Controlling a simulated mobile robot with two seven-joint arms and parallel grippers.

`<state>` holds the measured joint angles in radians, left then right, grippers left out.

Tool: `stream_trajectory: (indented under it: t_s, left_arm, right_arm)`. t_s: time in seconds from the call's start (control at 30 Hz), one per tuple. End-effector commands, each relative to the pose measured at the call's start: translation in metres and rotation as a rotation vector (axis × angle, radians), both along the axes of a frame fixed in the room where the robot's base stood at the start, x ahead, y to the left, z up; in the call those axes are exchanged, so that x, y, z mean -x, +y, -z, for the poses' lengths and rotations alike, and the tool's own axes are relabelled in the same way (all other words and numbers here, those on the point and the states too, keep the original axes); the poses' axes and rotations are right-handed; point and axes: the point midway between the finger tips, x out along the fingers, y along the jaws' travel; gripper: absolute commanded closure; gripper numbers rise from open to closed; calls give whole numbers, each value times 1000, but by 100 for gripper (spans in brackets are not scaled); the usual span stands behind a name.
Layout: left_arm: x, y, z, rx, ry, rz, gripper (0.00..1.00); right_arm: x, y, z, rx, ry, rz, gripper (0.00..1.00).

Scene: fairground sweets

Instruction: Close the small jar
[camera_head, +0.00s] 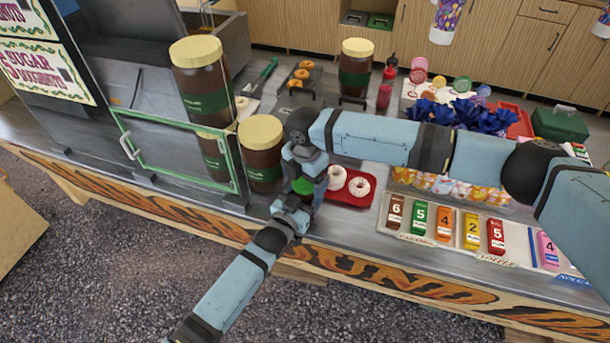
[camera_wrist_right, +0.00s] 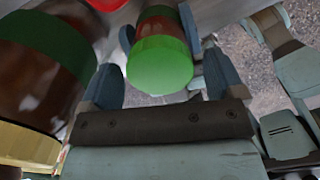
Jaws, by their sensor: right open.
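The small jar (camera_wrist_right: 158,28) has a red label and a green lid (camera_wrist_right: 160,66). In the wrist view the lid sits on the jar and faces my camera; I cannot tell how tightly it is on. In the head view the green lid (camera_head: 304,186) shows between my two grippers. My right gripper (camera_head: 304,172) points down over it, its open fingers on either side of the lid, apart from it. My left gripper (camera_head: 293,202) comes from the front; blue fingers flank the jar body and appear shut on it. My arms partly hide the jar.
A large brown jar (camera_head: 260,168) with a cream lid stands just left of my grippers. A red tray (camera_head: 362,200) with white-iced doughnuts lies to the right. The labelled box row (camera_head: 463,238) is further right. The counter's front edge (camera_head: 350,258) is close.

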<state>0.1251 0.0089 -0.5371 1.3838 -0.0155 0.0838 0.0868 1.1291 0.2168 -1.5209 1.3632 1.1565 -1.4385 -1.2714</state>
Motion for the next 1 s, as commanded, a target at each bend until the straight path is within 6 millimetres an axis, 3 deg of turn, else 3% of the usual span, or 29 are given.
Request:
stream_trajectory:
  t_s: [0.03, 0.2, 0.23, 0.47, 0.67, 0.93, 0.97, 1.0]
  left_arm:
    - [0, 0, 0, 0, 0, 0, 100]
    - [0, 0, 0, 0, 0, 0, 100]
    - [0, 0, 0, 0, 0, 0, 100]
    - [0, 0, 0, 0, 0, 0, 100]
    - [0, 0, 0, 0, 0, 0, 100]
    - [0, 0, 0, 0, 0, 0, 100]
    - [0, 0, 0, 0, 0, 0, 100]
    - [0, 0, 0, 0, 0, 0, 100]
  right_arm:
    - [0, 0, 0, 0, 0, 0, 19]
    - [0, 0, 0, 0, 0, 0, 58]
    - [0, 0, 0, 0, 0, 0, 62]
    - [1, 1, 1, -1, 3, 75, 62]
    - [1, 0, 0, 0, 1, 281, 62]
    - [0, 0, 0, 0, 0, 296, 62]
    - [0, 0, 0, 0, 0, 295, 29]
    - [0, 0, 0, 0, 0, 295, 20]
